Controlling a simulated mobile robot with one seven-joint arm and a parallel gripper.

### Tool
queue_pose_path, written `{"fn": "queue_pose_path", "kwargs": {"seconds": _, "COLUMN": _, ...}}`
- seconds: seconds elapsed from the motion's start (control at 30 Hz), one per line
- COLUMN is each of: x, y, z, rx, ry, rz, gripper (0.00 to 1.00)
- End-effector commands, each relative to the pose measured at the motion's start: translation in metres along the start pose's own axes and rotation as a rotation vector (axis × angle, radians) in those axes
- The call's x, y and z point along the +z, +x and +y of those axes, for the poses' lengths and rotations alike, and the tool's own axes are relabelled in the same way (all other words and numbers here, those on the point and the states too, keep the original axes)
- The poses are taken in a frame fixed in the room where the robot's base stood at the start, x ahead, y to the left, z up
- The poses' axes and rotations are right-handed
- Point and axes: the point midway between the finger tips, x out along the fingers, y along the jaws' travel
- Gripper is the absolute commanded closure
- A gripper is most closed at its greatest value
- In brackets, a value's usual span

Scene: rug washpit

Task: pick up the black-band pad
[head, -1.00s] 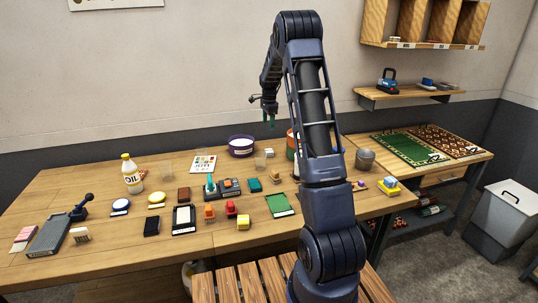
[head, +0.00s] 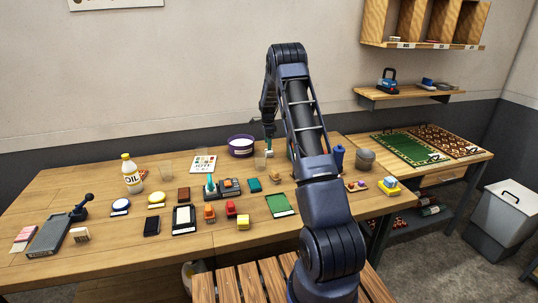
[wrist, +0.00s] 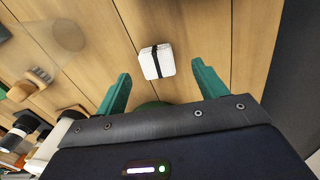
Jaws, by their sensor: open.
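The black-band pad (wrist: 157,61) is a small white block with a black band across it, lying on the wooden table in the wrist view. My gripper (wrist: 161,72) is open and empty, its two green fingers apart. The pad shows between and slightly beyond the fingertips, and no finger touches it. In the head view my gripper (head: 268,145) hangs low over the back of the table, right of the purple-rimmed bowl. The pad is too small and covered there to make out clearly.
A clear glass (wrist: 62,28) and a wooden brush (wrist: 38,82) stand left of the pad. In the head view, the bowl (head: 241,147) stands left of my gripper and a blue bottle (head: 338,156) to the right. Several items crowd the table's front. Bare wood surrounds the pad.

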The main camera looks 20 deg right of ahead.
Motion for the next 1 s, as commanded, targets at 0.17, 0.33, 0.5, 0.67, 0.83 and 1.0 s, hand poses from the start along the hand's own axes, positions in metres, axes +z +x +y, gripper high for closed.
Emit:
{"fn": "queue_pose_path", "kwargs": {"seconds": 0.17, "x": -0.002, "y": 0.01, "z": 0.002, "rx": 0.001, "ry": 0.0, "rz": 0.0, "gripper": 0.29}}
{"fn": "queue_pose_path", "kwargs": {"seconds": 0.33, "x": -0.006, "y": 0.032, "z": 0.005, "rx": 0.002, "ry": -0.001, "rz": 0.0, "gripper": 0.29}}
{"fn": "queue_pose_path", "kwargs": {"seconds": 0.5, "x": -0.005, "y": 0.051, "z": 0.005, "rx": 0.001, "ry": 0.0, "rz": -0.001, "gripper": 0.29}}
{"fn": "queue_pose_path", "kwargs": {"seconds": 0.67, "x": -0.005, "y": 0.053, "z": 0.004, "rx": -0.001, "ry": -0.001, "rz": 0.0, "gripper": 0.29}}
{"fn": "queue_pose_path", "kwargs": {"seconds": 0.83, "x": -0.005, "y": 0.053, "z": 0.004, "rx": -0.001, "ry": -0.001, "rz": 0.0, "gripper": 0.45}}
{"fn": "queue_pose_path", "kwargs": {"seconds": 1.0, "x": -0.005, "y": 0.053, "z": 0.004, "rx": -0.001, "ry": -0.001, "rz": 0.0, "gripper": 0.77}}
